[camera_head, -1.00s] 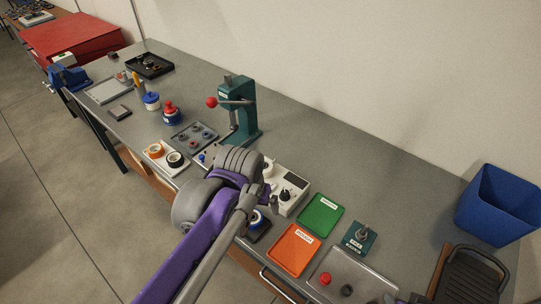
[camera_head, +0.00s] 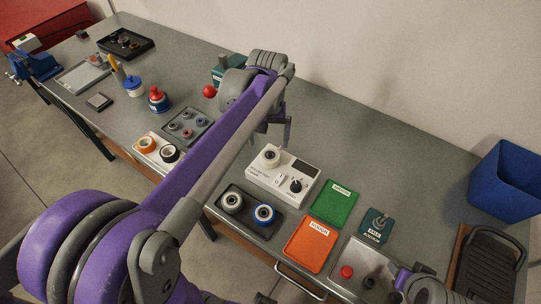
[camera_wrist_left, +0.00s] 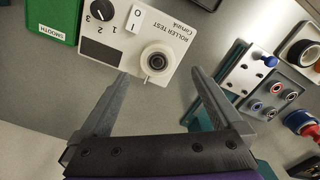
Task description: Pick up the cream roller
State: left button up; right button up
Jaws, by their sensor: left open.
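The cream roller (camera_head: 270,155) sits on the left part of the white roller test box, and it also shows in the left wrist view (camera_wrist_left: 156,61) with a pale ring around a grey centre. My left gripper (camera_head: 272,136) is open and empty, just behind and above the roller test box. In the left wrist view its two fingers (camera_wrist_left: 158,77) spread on either side of the roller's line, with the roller just beyond the tips and not touched. Part of my right arm shows at the bottom right; its fingers cannot be made out.
The roller test box (camera_head: 283,178) has a dial and switch. A dark tray (camera_head: 247,220) with two rollers lies in front. Green (camera_head: 338,204) and orange (camera_head: 311,246) trays lie to the right. A green press (camera_head: 222,70) stands behind my left arm.

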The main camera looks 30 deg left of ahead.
aim_at(270, 155)
pick_arm(q)
jog(key=f, duration=0.7)
jog(key=shift+d+f, duration=0.25)
grip_shut()
jog(key=shift+r, duration=0.15)
